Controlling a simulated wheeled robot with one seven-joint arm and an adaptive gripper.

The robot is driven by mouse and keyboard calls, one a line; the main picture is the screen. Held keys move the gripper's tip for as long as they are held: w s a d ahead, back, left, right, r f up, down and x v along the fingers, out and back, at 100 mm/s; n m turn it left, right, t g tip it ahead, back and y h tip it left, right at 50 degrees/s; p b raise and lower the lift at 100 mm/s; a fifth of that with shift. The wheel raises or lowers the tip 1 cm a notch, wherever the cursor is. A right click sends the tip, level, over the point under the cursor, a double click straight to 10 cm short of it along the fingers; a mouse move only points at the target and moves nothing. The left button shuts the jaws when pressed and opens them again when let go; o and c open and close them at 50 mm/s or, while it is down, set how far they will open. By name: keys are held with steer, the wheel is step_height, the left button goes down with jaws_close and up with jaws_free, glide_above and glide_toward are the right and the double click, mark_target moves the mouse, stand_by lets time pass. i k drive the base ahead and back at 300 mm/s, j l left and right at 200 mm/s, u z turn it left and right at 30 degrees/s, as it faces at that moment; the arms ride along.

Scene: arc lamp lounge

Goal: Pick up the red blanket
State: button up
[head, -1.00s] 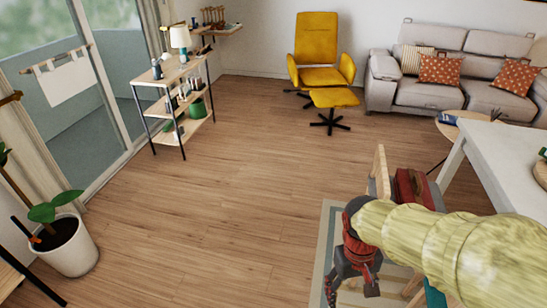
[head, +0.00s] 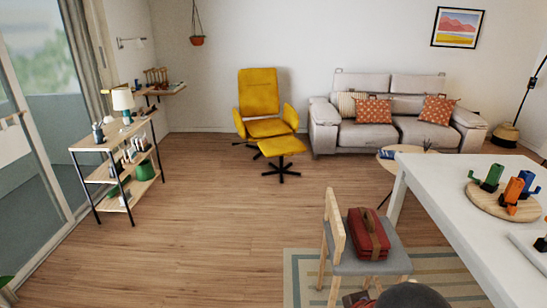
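A red bundle with brown straps (head: 367,234), which looks like the red blanket, sits on the grey seat of a wooden chair (head: 336,222) in the head view, right of centre. It leans near the chair's backrest. Only a small dark and reddish piece of my gripper (head: 357,299) shows at the bottom edge, below and in front of the chair seat. A dark rounded part of my arm (head: 412,296) is beside it. The fingertips are cut off or hidden, so their opening does not show. The bundle is apart from my gripper.
A white table (head: 440,200) stands right of the chair, with a round wooden board (head: 478,207) bearing colourful cactus-like pieces. A striped rug (head: 300,262) lies under the chair. A shelf (head: 90,168) stands left. The wooden floor (head: 205,235) between is clear.

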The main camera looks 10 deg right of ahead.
mark_target(370, 240)
steer(key=z, duration=0.4)
steer(key=i+z, duration=0.15)
steer(key=z, duration=0.25)
steer(key=j+z, duration=0.1)
steer(key=z, duration=0.35)
steer(key=i+j+z, duration=0.1)
steer(key=z, duration=0.3)
steer(key=i+j+z, duration=0.2)
steer(key=j, duration=0.2)
steer(key=i+j+z, duration=0.2)
steer(key=j, duration=0.2)
steer(key=i+j+z, duration=0.1)
steer(key=j+z, duration=0.15)
steer(key=j, duration=0.2)
steer(key=j+z, duration=0.2)
steer(key=j, duration=0.25)
steer(key=i+j+z, duration=0.2)
steer(key=j, duration=1.45)
